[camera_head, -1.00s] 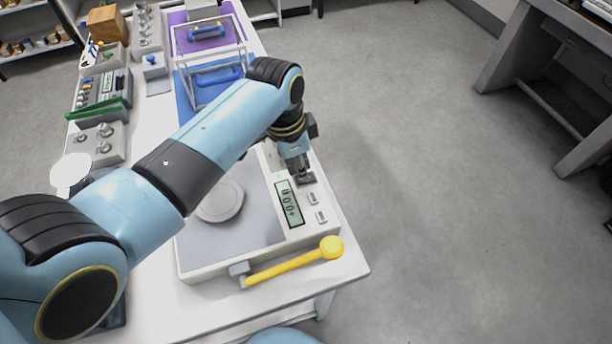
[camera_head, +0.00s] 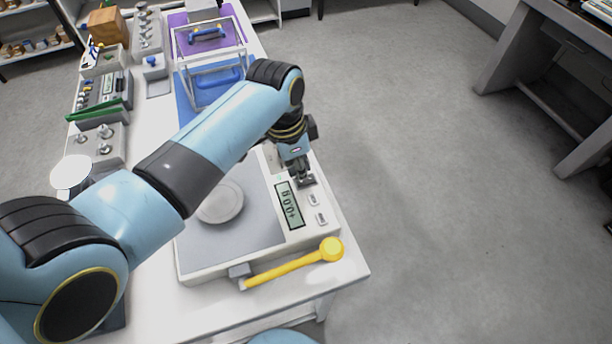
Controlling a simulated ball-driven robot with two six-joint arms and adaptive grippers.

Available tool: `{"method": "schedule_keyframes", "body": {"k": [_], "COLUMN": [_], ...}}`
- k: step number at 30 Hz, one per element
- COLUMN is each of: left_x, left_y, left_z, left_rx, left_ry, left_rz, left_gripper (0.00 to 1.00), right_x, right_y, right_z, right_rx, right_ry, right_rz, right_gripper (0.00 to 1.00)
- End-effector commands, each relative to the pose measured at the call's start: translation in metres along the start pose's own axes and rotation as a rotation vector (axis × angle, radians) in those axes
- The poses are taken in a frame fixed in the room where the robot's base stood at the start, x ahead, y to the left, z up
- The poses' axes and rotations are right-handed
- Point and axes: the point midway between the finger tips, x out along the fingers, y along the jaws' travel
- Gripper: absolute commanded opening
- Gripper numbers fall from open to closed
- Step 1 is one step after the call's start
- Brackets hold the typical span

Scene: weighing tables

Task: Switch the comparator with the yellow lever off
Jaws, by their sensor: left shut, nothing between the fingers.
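The comparator (camera_head: 213,262) with the yellow lever (camera_head: 296,263) sits at the near end of the white table. It has a round pan (camera_head: 221,203), a lit display (camera_head: 289,205) with upside-down digits that look like zeros, and a row of buttons along its right edge. Two buttons (camera_head: 317,208) show clear. My left gripper (camera_head: 304,180) is shut and empty, pointing down at the far end of that row, over or on a dark key there. I cannot tell whether the fingertips touch it. My left arm hides the comparator's far left part. My right gripper is not in view.
Open floor lies right of the table; another table (camera_head: 550,80) stands far right.

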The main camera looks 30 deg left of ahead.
Motion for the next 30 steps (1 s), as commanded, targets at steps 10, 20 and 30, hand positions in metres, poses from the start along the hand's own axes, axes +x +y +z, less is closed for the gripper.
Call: {"method": "schedule_keyframes", "body": {"k": [10, 20, 30], "left_x": [0.0003, 0.0047, 0.0097], "left_y": [0.0001, -0.0001, -0.0002], "left_z": [0.0, 0.0005, 0.0014], "left_rx": [0.0, 0.0, 0.0], "left_ry": [0.0, 0.0, 0.0], "left_rz": [0.0, 0.0, 0.0], "left_gripper": [0.0, 0.0, 0.0], "right_x": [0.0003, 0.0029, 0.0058], "right_y": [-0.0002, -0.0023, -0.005], "right_z": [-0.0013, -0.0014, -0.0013], "right_rx": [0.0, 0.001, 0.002], "right_ry": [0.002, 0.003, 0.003], "right_rz": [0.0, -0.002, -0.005], "right_gripper": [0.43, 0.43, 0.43]}}
